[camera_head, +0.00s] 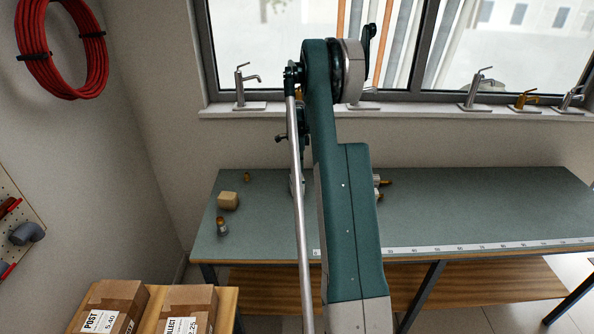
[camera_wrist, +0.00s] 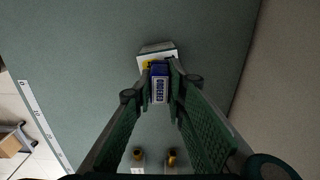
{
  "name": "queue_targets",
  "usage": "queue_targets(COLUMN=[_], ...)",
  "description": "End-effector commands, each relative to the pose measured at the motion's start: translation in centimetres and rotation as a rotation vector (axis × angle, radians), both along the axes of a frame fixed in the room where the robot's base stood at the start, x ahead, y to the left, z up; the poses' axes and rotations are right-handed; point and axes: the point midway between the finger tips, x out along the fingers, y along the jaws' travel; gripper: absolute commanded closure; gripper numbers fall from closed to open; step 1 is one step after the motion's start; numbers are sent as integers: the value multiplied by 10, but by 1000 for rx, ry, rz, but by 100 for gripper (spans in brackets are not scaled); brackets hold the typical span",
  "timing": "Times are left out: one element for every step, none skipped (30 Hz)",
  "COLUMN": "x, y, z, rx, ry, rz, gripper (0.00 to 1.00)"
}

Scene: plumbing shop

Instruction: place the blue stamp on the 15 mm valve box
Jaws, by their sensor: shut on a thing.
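In the wrist view, my gripper (camera_wrist: 159,92) is shut on the blue stamp (camera_wrist: 159,70), a small blue block with a pale marked face. Just beyond it is a small box (camera_wrist: 146,51) with a grey top and a white and yellow side. The stamp and fingers hide part of the box. Its print is too small to read, so I cannot tell whether it is the 15 mm valve box. I cannot tell whether the stamp touches it. In the head view, my arm hides the stamp, and most of the gripper and box.
Two brass-topped items (camera_wrist: 137,156) (camera_wrist: 171,158) stand near the fingers.

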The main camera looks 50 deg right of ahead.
Motion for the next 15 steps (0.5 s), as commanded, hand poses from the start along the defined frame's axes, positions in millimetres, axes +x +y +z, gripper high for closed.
queue_targets(x=[0,0,0,0,0,0,0,0,0,0,0,0,0,0,0], y=[0,0,0,0,0,0,0,0,0,0,0,0,0,0,0], z=[-2,-3,-3,-2,-2,-2,-2,-2,-2,-2,-2,-2,-2,-2,-2], rx=[0,0,0,0,0,0,0,0,0,0,0,0,0,0,0], ry=[0,0,0,0,0,0,0,0,0,0,0,0,0,0,0], rz=[0,0,0,0,0,0,0,0,0,0,0,0,0,0,0], gripper=[97,97,83,79,75,71,71,71,71,71,71,71,71,71,71])
